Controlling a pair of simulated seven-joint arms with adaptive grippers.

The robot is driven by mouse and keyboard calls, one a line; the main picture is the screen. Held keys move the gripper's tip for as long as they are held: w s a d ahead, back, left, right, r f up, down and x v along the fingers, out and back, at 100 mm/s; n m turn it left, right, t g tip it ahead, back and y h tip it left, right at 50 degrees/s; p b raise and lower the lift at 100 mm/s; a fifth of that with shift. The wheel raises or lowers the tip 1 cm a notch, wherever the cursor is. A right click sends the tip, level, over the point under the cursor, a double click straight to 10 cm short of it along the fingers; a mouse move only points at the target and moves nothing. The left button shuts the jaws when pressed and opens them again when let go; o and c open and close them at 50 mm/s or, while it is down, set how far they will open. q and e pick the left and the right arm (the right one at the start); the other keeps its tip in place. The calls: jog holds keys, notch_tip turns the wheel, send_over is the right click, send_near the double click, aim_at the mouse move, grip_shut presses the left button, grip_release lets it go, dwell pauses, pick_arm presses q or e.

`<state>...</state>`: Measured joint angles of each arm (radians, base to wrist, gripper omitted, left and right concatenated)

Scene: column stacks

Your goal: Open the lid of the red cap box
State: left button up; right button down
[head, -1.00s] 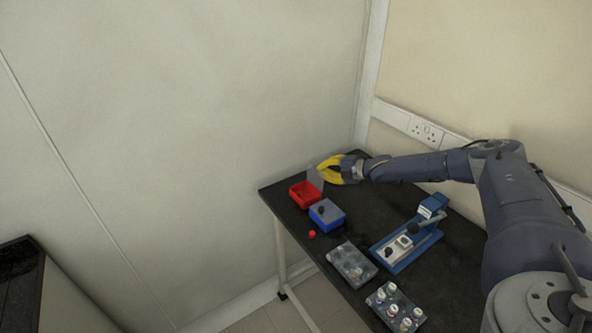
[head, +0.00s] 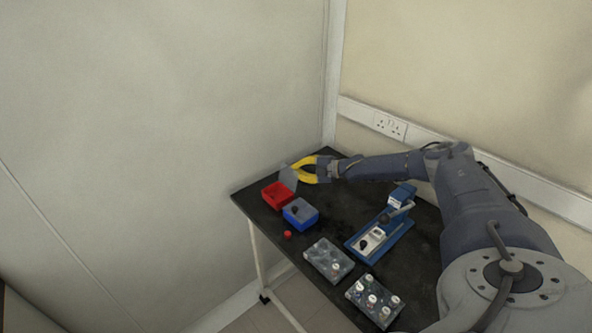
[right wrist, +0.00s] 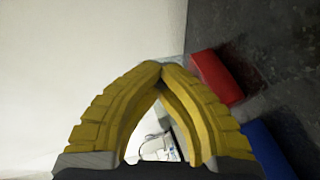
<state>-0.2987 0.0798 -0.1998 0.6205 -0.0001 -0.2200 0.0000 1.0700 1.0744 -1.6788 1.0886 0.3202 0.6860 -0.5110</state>
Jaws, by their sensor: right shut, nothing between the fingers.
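The red cap box (head: 277,196) stands near the far left corner of the dark table. Its greyish see-through lid (head: 289,179) stands raised at the box's back right edge, so the box is open on top. The red box also shows in the right wrist view (right wrist: 217,77), right of my fingers. My right gripper (head: 293,167) has yellow fingers and is just behind the raised lid. In the right wrist view its fingertips (right wrist: 160,66) meet with nothing between them. I cannot tell whether it touches the lid. My left gripper is not in view.
A blue press-like device (head: 381,240) and two racks (head: 328,260) with vials occupy the near table. Walls stand close behind.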

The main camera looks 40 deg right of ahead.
jog(key=c, duration=2.1)
grip_release()
jog(key=shift+d+f, duration=0.1)
jog(key=shift+f, duration=0.05)
jog(key=shift+c, duration=0.2)
jog(key=o, duration=0.8)
jog(key=v, duration=1.2)
jog(key=shift+w, duration=0.1)
